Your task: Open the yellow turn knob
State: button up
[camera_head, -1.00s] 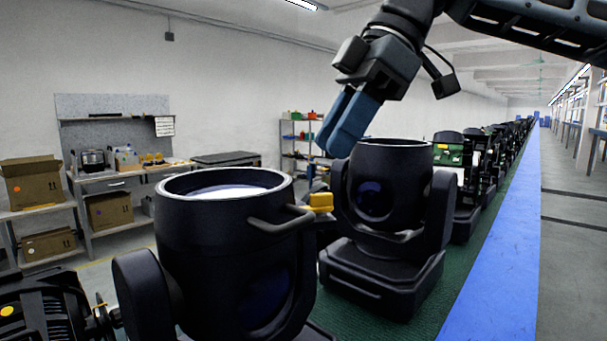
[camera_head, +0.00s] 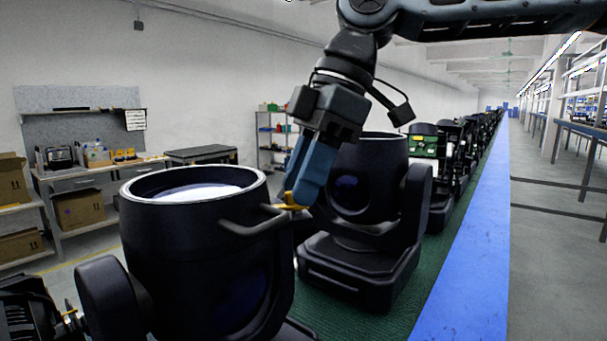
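The yellow turn knob (camera_head: 289,202) is on the right side of the near black par can (camera_head: 190,240), by the end of its curved black handle (camera_head: 255,226). My gripper (camera_head: 302,200) points down at the knob, its blue fingertips right at it. The fingers cover part of the knob, and only a yellow strip shows beside and below them. The two fingers overlap in this view, so I cannot tell whether they are closed on the knob or only around or beside it.
A second black par can (camera_head: 367,200) stands close behind my gripper, with more units in a row beyond. They stand on a green surface (camera_head: 405,290) beside a blue strip (camera_head: 470,250). A workbench (camera_head: 100,172) with boxes is at the left wall.

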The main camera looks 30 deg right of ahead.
jog(key=shift+c, duration=0.2)
grip_shut()
jog(key=shift+m, duration=0.3)
jog(key=m, duration=0.1)
jog(key=m+t, duration=0.1)
jog(key=m, duration=0.1)
jog(key=shift+s+a+m+t+h+p, duration=0.1)
jog(key=shift+s+m+t+h+p, duration=0.05)
jog(key=shift+m+t+h+p, duration=0.15)
jog(key=m, duration=0.2)
jog(key=m+t+h, duration=0.1)
jog(key=m, duration=0.2)
jog(key=shift+s+a+h, duration=0.15)
jog(key=shift+a+h, duration=0.05)
jog(key=shift+h, duration=0.1)
jog(key=m, duration=0.2)
jog(key=m+t+h, duration=0.1)
jog(key=m, duration=0.1)
jog(key=shift+a+m+h+p, duration=0.15)
jog(key=shift+m+h+p, duration=0.15)
jog(key=shift+m+p, duration=0.1)
jog(key=shift+m+h+p, duration=0.6)
jog(key=shift+m+h, duration=0.2)
jog(key=shift+m, duration=1.1)
